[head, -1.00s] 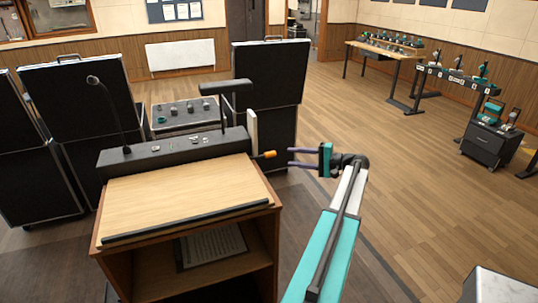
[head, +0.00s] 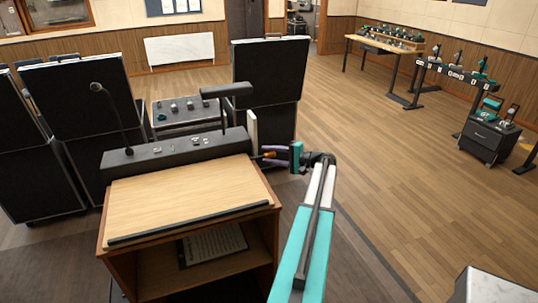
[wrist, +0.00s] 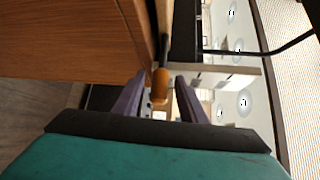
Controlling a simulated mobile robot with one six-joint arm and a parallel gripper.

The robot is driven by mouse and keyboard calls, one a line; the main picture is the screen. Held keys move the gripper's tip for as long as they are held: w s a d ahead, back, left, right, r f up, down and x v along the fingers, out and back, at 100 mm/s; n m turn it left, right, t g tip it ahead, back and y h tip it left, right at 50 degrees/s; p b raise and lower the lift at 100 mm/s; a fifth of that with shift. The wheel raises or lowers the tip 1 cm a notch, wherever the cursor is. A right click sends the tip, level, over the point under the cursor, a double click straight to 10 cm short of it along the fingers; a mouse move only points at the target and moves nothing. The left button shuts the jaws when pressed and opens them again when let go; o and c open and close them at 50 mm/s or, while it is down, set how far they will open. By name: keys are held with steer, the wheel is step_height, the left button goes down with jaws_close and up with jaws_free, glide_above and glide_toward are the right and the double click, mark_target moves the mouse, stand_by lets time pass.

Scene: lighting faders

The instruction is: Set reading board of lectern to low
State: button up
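The lectern (head: 262,222) stands front left in the head view, with its pale wooden reading board (head: 185,197) on top, tilted toward the front edge lip. An orange handle (head: 268,154) sticks out at the lectern's right side, below an upright pale plate (head: 252,128). My gripper (head: 275,159) is at this handle, reaching in from the right. In the wrist view the orange handle (wrist: 160,86) lies between the two purple fingers of my gripper (wrist: 158,97). The fingers are open, with a gap visible on each side of the handle.
A dark console with a gooseneck microphone (head: 97,88) and a lamp (head: 226,90) sits behind the board. Black cases (head: 270,75) stand behind the lectern. A grey box (head: 490,287) is at the lower right.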

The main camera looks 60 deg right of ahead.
steer(key=shift+c, duration=0.3)
jaws_close()
steer(key=shift+r+b, duration=0.1)
steer(key=shift+b, duration=0.25)
step_height(320, 180, up, 2)
steer(key=shift+r+n+t+b, duration=0.1)
steer(key=shift+n+t+b, duration=0.3)
steer(key=shift+b, duration=0.85)
steer(key=shift+s+a+r+n+t+b, duration=0.1)
steer(key=shift+r+n+t+b, duration=0.15)
steer(key=shift+r+b, duration=0.55)
steer(key=shift+s+a+r+n+t+b, duration=0.2)
steer(key=shift+r+b, duration=0.35)
steer(key=shift+r, duration=0.4)
steer(key=shift+w+d, duration=0.1)
jaws_free()
steer(key=shift+o, duration=0.3)
